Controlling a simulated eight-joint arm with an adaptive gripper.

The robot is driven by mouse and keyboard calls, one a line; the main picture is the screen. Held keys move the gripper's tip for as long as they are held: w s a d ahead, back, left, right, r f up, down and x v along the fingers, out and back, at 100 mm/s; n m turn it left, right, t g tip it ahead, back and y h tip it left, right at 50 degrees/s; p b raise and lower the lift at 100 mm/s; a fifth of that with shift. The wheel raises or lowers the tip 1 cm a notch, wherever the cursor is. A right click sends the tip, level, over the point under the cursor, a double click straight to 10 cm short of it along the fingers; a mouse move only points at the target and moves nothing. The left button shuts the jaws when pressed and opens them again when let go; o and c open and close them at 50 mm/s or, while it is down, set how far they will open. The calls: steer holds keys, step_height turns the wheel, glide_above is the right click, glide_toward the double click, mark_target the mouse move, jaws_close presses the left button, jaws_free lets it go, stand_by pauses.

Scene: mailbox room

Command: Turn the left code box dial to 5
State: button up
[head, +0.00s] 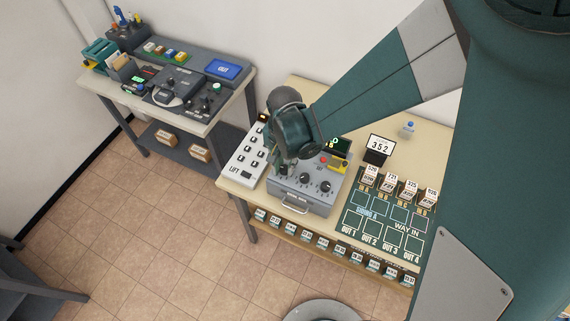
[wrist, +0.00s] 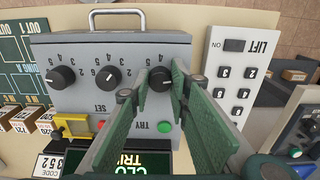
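The grey code box (head: 299,197) stands on the wooden table, with three black dials on its sloped face. The wrist view shows the box (wrist: 40,52) turned about, so its left dial (wrist: 160,80) is at the right there. The middle dial (wrist: 107,77) and right dial (wrist: 62,77) are clear of my gripper. My gripper (wrist: 160,82) has its green fingers on either side of the left dial, close to its edges. I cannot tell if they touch it. The dial's pointer is not readable. My arm hides this dial in the head view.
A white LIFT panel (head: 247,157) stands close beside the box. A yellow part (head: 340,163) and red and green buttons sit on the box. A 352 display (head: 380,146) and dark board (head: 385,222) with white blocks lie to the right. A second desk (head: 236,102) stands behind left.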

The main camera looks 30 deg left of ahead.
mark_target(285, 168)
steer(key=shift+n+b, duration=0.3)
steer(key=shift+b, duration=0.05)
steer(key=shift+c, duration=0.5)
steer(key=n+b, duration=0.3)
steer(key=n, duration=0.2)
steer(key=shift+f, duration=0.1)
steer(key=n+b, duration=0.3)
steer(key=n, duration=0.3)
steer(key=n+b, duration=0.2)
steer(key=n, duration=0.4)
steer(key=shift+n, duration=0.4)
steer(key=n+b, duration=0.1)
steer(key=n, duration=0.4)
steer(key=shift+b, duration=0.3)
steer(key=shift+n, duration=0.3)
steer(key=o, duration=0.9)
steer(key=shift+r, duration=0.2)
steer(key=shift+r, duration=5.95)
